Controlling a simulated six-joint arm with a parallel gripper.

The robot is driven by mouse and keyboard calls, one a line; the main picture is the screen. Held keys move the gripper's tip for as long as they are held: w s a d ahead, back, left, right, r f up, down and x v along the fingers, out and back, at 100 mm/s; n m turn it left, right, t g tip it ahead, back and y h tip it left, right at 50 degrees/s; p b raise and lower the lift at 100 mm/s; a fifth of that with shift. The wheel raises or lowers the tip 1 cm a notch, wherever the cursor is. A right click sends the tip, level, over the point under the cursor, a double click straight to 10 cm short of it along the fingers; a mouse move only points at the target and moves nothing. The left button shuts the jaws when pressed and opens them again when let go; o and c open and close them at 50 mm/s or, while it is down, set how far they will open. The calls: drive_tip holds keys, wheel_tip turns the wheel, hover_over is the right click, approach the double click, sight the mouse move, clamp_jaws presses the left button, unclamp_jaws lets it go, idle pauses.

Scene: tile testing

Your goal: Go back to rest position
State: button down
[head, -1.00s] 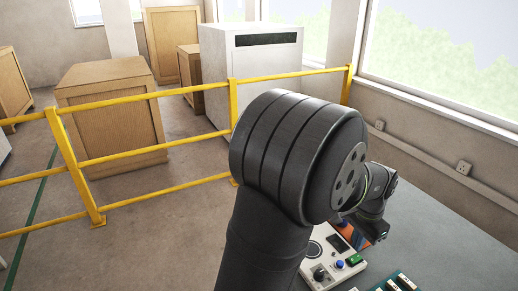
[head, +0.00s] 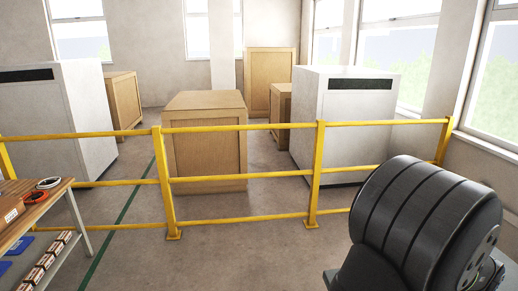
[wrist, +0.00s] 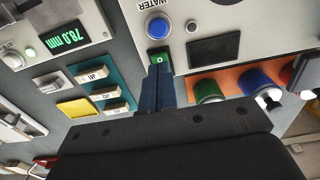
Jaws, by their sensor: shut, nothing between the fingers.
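My gripper (wrist: 161,74) shows in the wrist view with its dark fingers shut together and nothing between them. The panel has a blue button (wrist: 157,27), a dark screen (wrist: 216,49) and upside-down lettering that reads WATER. In the head view only a thick black link of my arm shows at lower right, and the gripper is out of sight.
In the wrist view, a teal tray (wrist: 128,83) with small labelled tiles lies left of the fingers, and an orange holder (wrist: 232,75) with coloured cylinders lies right. In the head view, a yellow railing (head: 240,178) crosses the floor, and a wooden shelf (head: 40,205) stands at left.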

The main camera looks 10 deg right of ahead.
wheel_tip(320, 180, up, 5)
wheel_tip(320, 180, down, 6)
drive_tip(key=shift+f, duration=0.25)
wheel_tip(320, 180, up, 8)
drive_tip(key=w+a+n+t+h, duration=0.1)
drive_tip(key=w+a+n+h, duration=0.1)
drive_tip(key=a, duration=0.5)
drive_tip(key=shift+w+f+n+h, duration=0.25)
drive_tip(key=shift+n+h, duration=0.45)
drive_tip(key=shift+h, duration=0.4)
drive_tip(key=shift+d, duration=0.1)
drive_tip(key=s+d+m+g+y, duration=0.1)
drive_tip(key=s+d+m+y, duration=0.2)
drive_tip(key=d, duration=0.4)
drive_tip(key=shift+y, duration=0.6)
drive_tip(key=f, duration=0.6)
drive_tip(key=shift+w+a+f, duration=0.1)
drive_tip(key=shift+w+f, duration=0.1)
drive_tip(key=shift+w, duration=0.05)
